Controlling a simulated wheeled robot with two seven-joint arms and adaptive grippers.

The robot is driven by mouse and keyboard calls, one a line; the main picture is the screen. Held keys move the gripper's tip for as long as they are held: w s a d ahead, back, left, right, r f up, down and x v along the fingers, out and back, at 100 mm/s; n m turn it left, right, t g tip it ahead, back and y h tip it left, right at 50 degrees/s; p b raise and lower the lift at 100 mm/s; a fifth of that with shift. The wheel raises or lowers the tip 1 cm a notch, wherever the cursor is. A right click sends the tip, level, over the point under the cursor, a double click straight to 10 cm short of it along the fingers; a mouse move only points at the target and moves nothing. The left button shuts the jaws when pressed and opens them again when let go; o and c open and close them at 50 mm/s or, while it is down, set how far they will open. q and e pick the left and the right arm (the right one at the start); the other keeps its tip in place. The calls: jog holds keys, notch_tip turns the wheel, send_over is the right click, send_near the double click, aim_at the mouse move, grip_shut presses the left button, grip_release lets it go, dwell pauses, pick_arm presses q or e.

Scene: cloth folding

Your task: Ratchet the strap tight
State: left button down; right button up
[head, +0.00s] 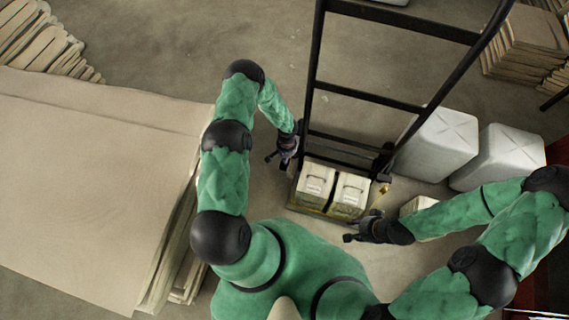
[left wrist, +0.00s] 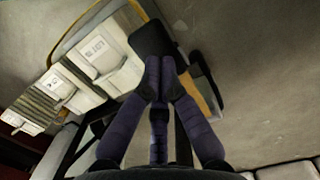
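Two pale labelled boxes (head: 332,187) sit side by side at the foot of a black hand truck (head: 308,95). They also show at upper left in the left wrist view (left wrist: 100,50). I cannot make out the strap or its ratchet clearly. My left gripper (head: 281,160) is beside the left box, near the truck's frame. In the left wrist view its fingers (left wrist: 160,62) are drawn together at a dark block (left wrist: 152,38); whether they hold it is unclear. My right gripper (head: 360,226) is right of and nearer than the boxes, fingers apart, apparently empty.
A small yellow part (head: 381,188) lies by the truck's right side. Two large white containers (head: 440,143) stand to the right. A wide stack of flat tan sheets (head: 90,190) fills the left. More stacks (head: 525,45) stand at upper right. Bare floor (head: 190,45) lies behind.

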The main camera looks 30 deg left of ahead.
pick_arm(q)
jog(key=shift+f+b, duration=1.95)
jog(key=shift+f, duration=0.25)
jog(key=shift+r, duration=0.1)
jog(key=shift+w+a+r+b, duration=0.1)
jog(key=shift+w+r+b, duration=0.15)
jog(key=shift+w, duration=0.5)
jog(key=shift+w+a+r+b, duration=0.1)
jog(key=shift+w+r+b, duration=0.1)
jog(key=shift+w, duration=0.5)
jog(key=shift+r, duration=0.1)
notch_tip(320, 180, up, 12)
jog(key=w, duration=0.1)
